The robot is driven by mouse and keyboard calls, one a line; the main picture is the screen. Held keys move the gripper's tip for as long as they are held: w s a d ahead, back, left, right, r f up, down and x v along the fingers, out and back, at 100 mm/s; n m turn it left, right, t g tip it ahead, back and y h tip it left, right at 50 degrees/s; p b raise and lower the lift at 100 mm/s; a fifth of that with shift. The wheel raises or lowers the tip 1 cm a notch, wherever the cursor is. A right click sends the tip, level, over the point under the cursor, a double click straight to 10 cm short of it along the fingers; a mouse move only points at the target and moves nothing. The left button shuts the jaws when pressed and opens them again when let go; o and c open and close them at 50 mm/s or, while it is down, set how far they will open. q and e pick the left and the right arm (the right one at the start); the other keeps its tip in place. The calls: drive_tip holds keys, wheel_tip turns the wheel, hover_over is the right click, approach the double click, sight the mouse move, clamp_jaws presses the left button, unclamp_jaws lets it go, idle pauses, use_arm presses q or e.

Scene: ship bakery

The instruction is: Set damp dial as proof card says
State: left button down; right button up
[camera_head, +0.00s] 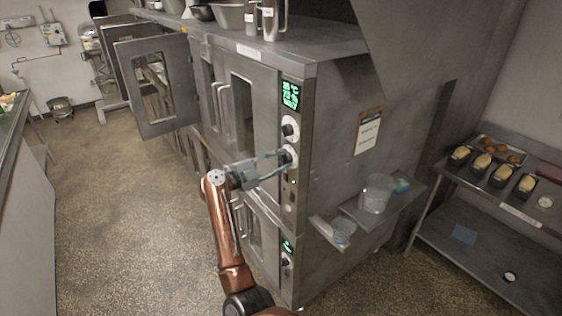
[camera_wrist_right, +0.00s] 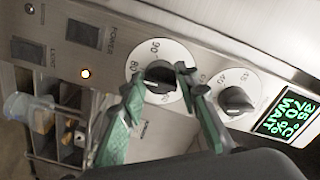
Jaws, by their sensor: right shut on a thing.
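My right gripper (camera_head: 278,160) reaches the oven's control panel. In the wrist view its green fingers (camera_wrist_right: 160,82) are shut on the black knob of the lower dial (camera_wrist_right: 165,52), one finger on each side. This dial has a white face; 80 and 90 can be read, and the fingers hide part of the scale. Above it in the head view is a second dial (camera_head: 290,130), also in the wrist view (camera_wrist_right: 236,98). The green display (camera_head: 290,95) shows WAIT in the wrist view (camera_wrist_right: 286,115). A clipped card (camera_head: 369,131) hangs on the oven's side; its text is too small to read. My left gripper is out of view.
A steel table (camera_head: 470,190) with loaf tins stands at right. An oven door (camera_head: 152,85) stands open at left. The floor in front is clear.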

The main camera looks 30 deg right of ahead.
drive_tip(key=shift+f+m, duration=0.1)
drive_tip(key=shift+m, duration=0.3)
drive_tip(key=o, duration=1.2)
drive_tip(key=shift+c, duration=0.2)
drive_tip(key=shift+a, duration=0.1)
drive_tip(key=s+a, duration=0.1)
drive_tip(key=a, duration=1.1)
drive_tip(key=shift+d, duration=0.1)
